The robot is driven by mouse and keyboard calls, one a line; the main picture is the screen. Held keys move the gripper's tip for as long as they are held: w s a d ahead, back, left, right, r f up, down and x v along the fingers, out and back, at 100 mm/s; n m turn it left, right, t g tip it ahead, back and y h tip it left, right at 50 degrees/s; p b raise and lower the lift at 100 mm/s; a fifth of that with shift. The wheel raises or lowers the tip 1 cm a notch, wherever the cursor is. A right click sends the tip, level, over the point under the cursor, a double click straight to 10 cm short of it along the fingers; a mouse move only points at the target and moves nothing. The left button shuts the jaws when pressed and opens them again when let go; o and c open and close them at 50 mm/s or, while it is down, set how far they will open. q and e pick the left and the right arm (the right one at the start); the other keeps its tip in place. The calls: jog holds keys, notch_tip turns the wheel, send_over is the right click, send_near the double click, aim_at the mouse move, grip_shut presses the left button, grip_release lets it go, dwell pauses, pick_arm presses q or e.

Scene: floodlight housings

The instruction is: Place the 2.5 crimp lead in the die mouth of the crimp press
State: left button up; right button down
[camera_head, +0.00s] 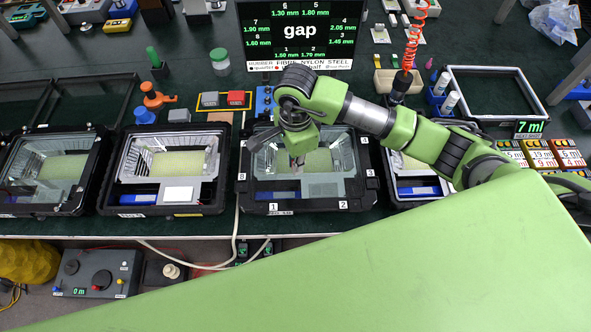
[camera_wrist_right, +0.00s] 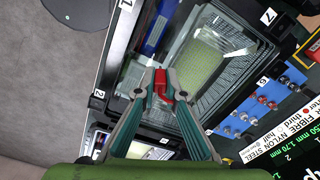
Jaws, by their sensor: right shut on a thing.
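My right gripper (camera_head: 296,164) reaches down over the third floodlight housing (camera_head: 243,185), the one with numbered tags at its rim. In the right wrist view its fingertips (camera_wrist_right: 161,92) are closed on a small red piece (camera_wrist_right: 160,80). I cannot tell whether this piece is the 2.5 crimp lead. It appears above the housing's inside, beside the pale LED panel (camera_wrist_right: 203,52); its exact height is unclear. I cannot make out the crimp press or its die mouth with certainty. My left gripper is not in view.
Other open housings stand left (camera_head: 105,190) and right (camera_head: 388,200). A control box (camera_head: 97,272) stands below the bench edge.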

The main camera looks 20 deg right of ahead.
jog(key=s+a+r+b, duration=0.3)
jog(key=s+r, duration=0.6)
jog(key=s, duration=0.4)
jog(key=shift+s+r+b, duration=0.15)
jog(key=shift+s+b, duration=0.05)
jog(key=shift+b, duration=0.15)
